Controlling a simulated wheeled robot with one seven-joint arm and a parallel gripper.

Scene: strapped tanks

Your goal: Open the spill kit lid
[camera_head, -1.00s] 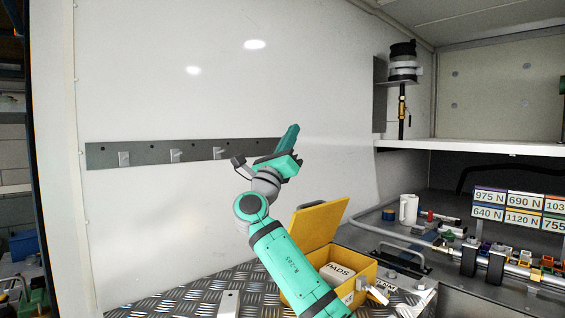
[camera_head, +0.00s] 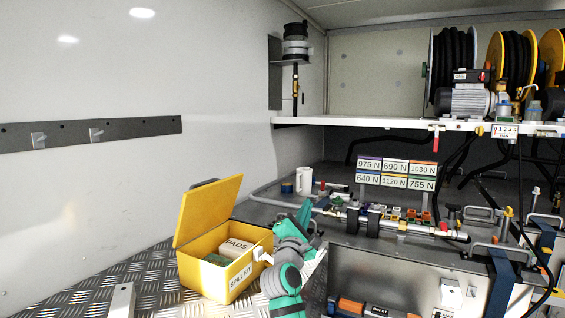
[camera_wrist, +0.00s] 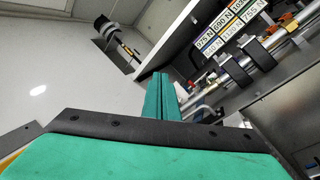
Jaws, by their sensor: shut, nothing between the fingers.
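The yellow spill kit box (camera_head: 240,283) stands on the patterned metal floor in the head view, with its label on the front. Its yellow lid (camera_head: 205,212) is raised and leans back to the left, so the box is open. White pads (camera_head: 235,248) and something green show inside. My teal gripper (camera_head: 304,211) is to the right of the box, apart from the lid, with its fingers pointing up. In the wrist view my gripper's fingers (camera_wrist: 159,92) are together with nothing between them. A sliver of yellow shows at the lower left there.
A metal bench with pipes and a clamped tube (camera_head: 400,226) lies to the right, below force labels (camera_head: 396,174). A white mug (camera_head: 304,180) stands behind my gripper. A shelf (camera_head: 400,123) with hose reels is above. A pale block (camera_head: 122,300) stands left of the box.

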